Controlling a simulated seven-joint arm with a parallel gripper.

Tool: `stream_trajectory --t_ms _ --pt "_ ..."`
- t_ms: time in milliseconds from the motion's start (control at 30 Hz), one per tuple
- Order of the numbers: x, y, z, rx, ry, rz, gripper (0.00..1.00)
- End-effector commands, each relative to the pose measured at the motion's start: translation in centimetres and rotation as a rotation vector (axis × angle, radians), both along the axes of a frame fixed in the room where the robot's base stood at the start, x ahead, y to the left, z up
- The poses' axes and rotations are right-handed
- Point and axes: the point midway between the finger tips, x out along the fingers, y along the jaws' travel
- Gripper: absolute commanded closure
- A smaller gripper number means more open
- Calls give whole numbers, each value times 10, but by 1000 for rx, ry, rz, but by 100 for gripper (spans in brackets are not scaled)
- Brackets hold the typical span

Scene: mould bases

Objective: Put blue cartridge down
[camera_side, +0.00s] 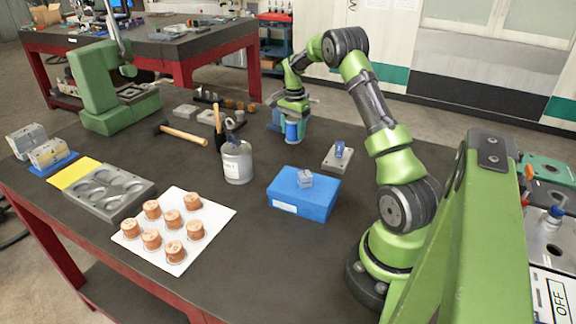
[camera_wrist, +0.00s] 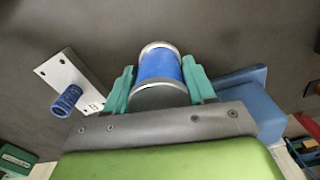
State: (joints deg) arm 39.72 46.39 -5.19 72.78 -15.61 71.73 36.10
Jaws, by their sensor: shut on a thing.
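The blue cartridge (camera_side: 292,131) is a blue cylinder with silver ends, upright at the back of the dark table in the side view. In the wrist view the blue cartridge (camera_wrist: 158,66) sits between the two teal fingers of my gripper (camera_wrist: 160,84). My gripper (camera_side: 292,113) is shut on it from above in the side view. Its lower end is at or close to the tabletop; I cannot tell whether it touches.
A blue block (camera_wrist: 252,98) lies close beside the right finger. A metal plate with a blue peg (camera_side: 338,157) stands to the right in the side view. A blue box (camera_side: 303,200), a grey jar (camera_side: 237,162) and a white sheet with copper pieces (camera_side: 212,222) stand nearer the camera.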

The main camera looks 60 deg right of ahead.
Motion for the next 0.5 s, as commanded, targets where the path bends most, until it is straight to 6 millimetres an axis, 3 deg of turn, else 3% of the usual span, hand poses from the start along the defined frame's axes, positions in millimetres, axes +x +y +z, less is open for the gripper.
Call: stream_trajectory --t_ms 167,400,500 --pt "3 -3 -6 0 1 0 81" --pt "3 -2 -35 1 1 0 81" --pt "3 -2 -35 0 -1 0 81"
